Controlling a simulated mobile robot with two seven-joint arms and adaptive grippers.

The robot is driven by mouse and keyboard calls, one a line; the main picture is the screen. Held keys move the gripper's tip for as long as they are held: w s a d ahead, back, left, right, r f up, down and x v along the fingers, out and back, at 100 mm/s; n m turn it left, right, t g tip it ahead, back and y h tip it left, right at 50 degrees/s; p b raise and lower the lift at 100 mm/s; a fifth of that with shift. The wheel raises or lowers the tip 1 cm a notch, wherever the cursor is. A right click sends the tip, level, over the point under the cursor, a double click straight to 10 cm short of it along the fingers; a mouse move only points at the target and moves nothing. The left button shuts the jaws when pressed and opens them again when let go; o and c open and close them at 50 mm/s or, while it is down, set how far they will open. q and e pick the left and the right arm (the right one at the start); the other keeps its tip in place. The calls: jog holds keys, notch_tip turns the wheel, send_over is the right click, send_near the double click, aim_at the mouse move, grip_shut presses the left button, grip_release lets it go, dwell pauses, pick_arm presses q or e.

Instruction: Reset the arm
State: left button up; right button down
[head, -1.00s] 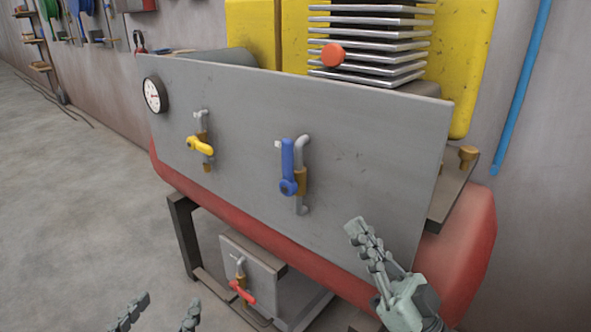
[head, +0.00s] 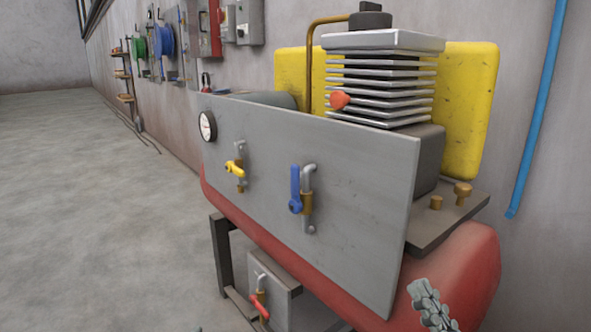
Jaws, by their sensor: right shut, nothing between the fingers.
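My right gripper (head: 432,304) shows at the bottom edge, right of centre, in the head view. Its fingers are together with nothing between them. It is in front of the red tank (head: 462,268), to the right of the grey panel's lower corner, and it looks apart from the panel. The rest of the right arm is below the frame. My left gripper is out of view. The grey panel (head: 365,200) carries a yellow-handled valve (head: 234,168), a blue-handled valve (head: 296,190) with its handle upright, and a round gauge (head: 207,126).
A red-handled valve (head: 260,306) sits on a small lower plate. A finned cylinder block (head: 380,85) with an orange knob (head: 340,100) stands behind the panel, before a yellow guard (head: 470,110). A blue pipe (head: 538,110) runs down the wall. The floor (head: 90,220) at left is clear.

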jog(key=w+a+f+m+g+h, duration=0.1)
jog(key=a+f+m+g+h, duration=0.2)
jog(key=a+h, duration=0.45)
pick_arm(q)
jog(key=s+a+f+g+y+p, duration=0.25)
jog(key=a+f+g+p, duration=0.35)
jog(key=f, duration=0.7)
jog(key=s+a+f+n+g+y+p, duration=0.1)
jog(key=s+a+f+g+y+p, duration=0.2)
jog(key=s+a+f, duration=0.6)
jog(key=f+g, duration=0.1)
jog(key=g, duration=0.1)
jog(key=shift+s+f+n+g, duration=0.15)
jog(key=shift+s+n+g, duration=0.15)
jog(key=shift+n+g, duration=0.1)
pick_arm(e)
jog(key=s+d+f+m+g+h, duration=0.1)
jog(key=s+d+f+g+h, duration=0.2)
jog(key=f, duration=0.6)
jog(key=s+d+f+m+g+h, duration=0.1)
jog(key=s+d+f+g+h, duration=0.3)
jog(key=f, duration=0.6)
jog(key=s+d+f+m+g+h, duration=0.1)
jog(key=s+d+f+g+h, duration=0.2)
jog(key=s+d+f+g, duration=0.4)
notch_tip(320, 180, down, 3)
jog(key=shift+s+d+r+g, duration=0.1)
jog(key=shift+s+d+g, duration=0.3)
jog(key=shift+d, duration=0.6)
